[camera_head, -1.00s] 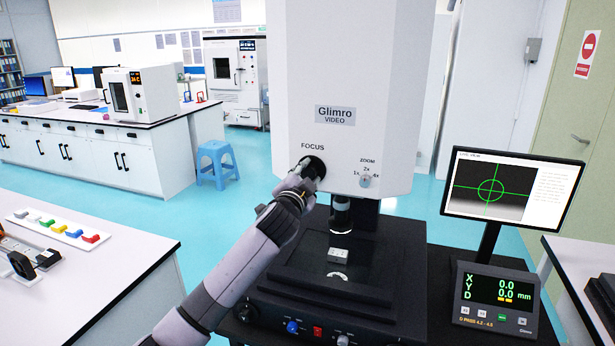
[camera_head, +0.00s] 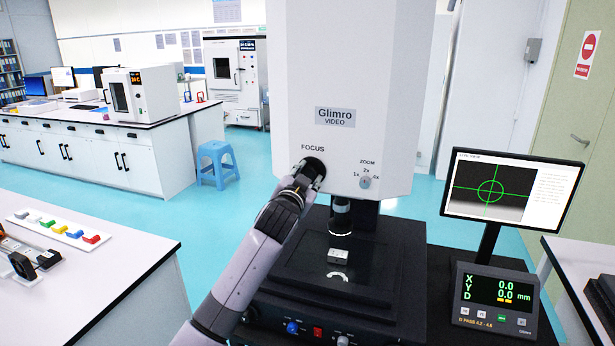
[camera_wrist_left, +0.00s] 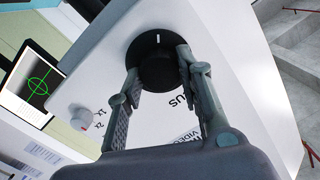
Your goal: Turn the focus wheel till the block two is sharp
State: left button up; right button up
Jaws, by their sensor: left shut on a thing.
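The black focus wheel (camera_head: 314,168) is on the front of the white video microscope (camera_head: 349,60), below the word FOCUS. My left gripper (camera_head: 304,178) is shut on the wheel. In the left wrist view its two fingers (camera_wrist_left: 160,84) lie on either side of the wheel (camera_wrist_left: 157,58), whose white mark points up. A small pale block (camera_head: 339,255) lies on the dark stage under the lens (camera_head: 341,214). The monitor (camera_head: 513,198) shows a green crosshair over a blurred dark-to-light gradient with no sharp edge. My right gripper is not in view.
The zoom knob (camera_head: 366,181) is right of the wheel. A readout box (camera_head: 497,300) with X and Y at 0.0 stands below the monitor. A white bench (camera_head: 95,262) with coloured pieces is at left. A curved light piece (camera_head: 338,276) lies before the block.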

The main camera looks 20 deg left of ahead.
pick_arm(q)
jog(key=n+p, duration=0.1)
jog(key=n, duration=0.3)
jog(key=shift+n+g+h+p, duration=0.3)
jog(key=shift+n+p, duration=0.7)
jog(key=shift+n, duration=1)
jog(key=o, duration=1.2)
jog(key=shift+a, duration=0.1)
jog(key=s, duration=1.2)
jog(key=shift+r, duration=0.4)
